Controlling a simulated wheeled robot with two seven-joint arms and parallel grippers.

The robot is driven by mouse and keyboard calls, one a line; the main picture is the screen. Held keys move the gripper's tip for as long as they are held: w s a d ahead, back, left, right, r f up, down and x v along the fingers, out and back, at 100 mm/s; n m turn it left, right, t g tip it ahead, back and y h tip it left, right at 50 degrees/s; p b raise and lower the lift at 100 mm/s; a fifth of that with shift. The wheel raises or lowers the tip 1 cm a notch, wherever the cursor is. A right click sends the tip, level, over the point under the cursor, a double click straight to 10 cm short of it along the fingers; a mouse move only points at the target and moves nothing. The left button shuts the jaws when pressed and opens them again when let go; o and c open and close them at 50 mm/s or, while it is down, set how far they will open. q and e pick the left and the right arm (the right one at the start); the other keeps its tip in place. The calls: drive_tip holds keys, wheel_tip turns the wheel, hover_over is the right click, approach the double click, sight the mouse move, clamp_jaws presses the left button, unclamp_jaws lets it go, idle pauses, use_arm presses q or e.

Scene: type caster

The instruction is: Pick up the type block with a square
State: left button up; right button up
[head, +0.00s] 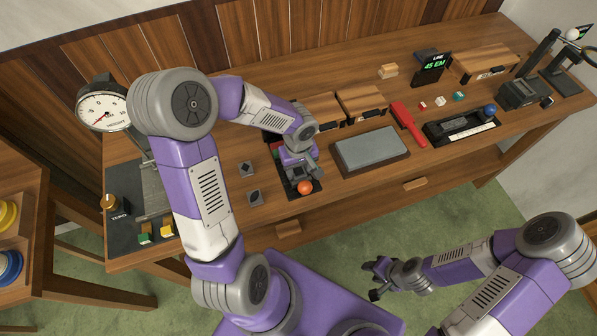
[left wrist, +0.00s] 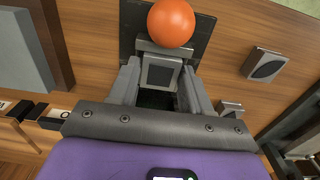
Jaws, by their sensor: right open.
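My left gripper (head: 300,172) is low over a dark plate with an orange ball (head: 305,187). In the left wrist view its fingers (left wrist: 160,85) stand on both sides of a grey block (left wrist: 161,74) whose face looks square. The fingertips are close to the block's sides, but whether they press on it I cannot tell. The block sits just in front of the orange ball (left wrist: 171,22). My right gripper (head: 374,278) is open and empty, away from the bench, over the green floor.
Two small blocks (head: 246,168) (head: 254,198) lie on the bench left of the plate. A grey slab (head: 371,150) lies to the right, with a red tool (head: 408,124) beyond. A dial gauge (head: 104,110) stands at the left. The bench's front strip is mostly clear.

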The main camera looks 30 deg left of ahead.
sight(299, 171)
use_arm(q)
drive_tip(key=c, duration=0.7)
drive_tip(key=shift+c, duration=0.2)
wheel_tip(299, 171, up, 10)
drive_tip(key=p, duration=0.2)
drive_tip(key=o, duration=0.5)
clamp_jaws()
